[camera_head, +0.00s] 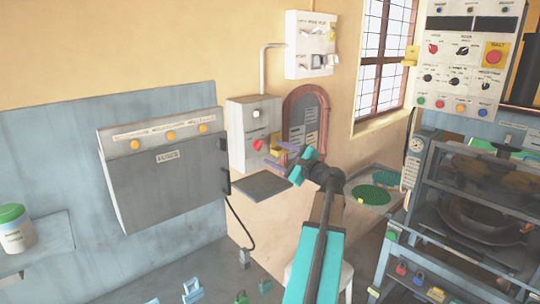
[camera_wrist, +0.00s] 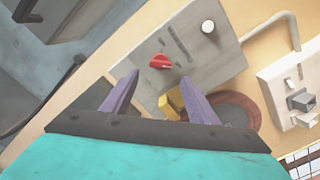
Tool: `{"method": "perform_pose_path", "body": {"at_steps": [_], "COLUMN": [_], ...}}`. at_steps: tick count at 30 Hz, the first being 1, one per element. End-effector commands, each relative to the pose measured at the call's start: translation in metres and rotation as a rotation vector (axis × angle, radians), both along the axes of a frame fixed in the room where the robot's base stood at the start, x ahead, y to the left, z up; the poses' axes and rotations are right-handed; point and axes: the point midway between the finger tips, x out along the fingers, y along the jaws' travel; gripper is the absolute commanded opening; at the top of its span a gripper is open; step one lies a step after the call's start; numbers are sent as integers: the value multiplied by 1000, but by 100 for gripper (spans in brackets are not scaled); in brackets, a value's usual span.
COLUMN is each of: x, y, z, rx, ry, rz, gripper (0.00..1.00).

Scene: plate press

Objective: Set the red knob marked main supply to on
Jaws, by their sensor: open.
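The red knob (camera_head: 259,145) sits on the front of a light grey wall box (camera_head: 237,118), below a round white button. In the wrist view the red knob (camera_wrist: 161,62) shows just beyond and between my two purple fingers, with printing beside it too small to read. My gripper (camera_head: 287,157) is in front of the box, a little right of and below the knob. In the wrist view my gripper (camera_wrist: 158,82) is open and empty, and its fingers look apart from the knob.
A yellow block (camera_wrist: 173,104) is beside the knob, near a reddish arched frame (camera_head: 307,108). A switch box (camera_head: 312,42) is above, joined by a conduit. A dark shelf (camera_head: 260,185) lies below. A control panel (camera_head: 462,60) with another red knob is at right.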

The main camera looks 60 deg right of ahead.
Motion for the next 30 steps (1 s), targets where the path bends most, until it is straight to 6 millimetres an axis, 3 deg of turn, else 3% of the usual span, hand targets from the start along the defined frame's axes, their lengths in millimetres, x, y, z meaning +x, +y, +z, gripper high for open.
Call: {"method": "perform_pose_path", "body": {"at_steps": [6,12,30], "x": [-35,-56,-63], "y": [13,19,21], "z": [-3,-1,0], "rx": [-1,0,0], "ry": [0,0,1], "rz": [-1,0,1], "gripper": [54,54,54]}}
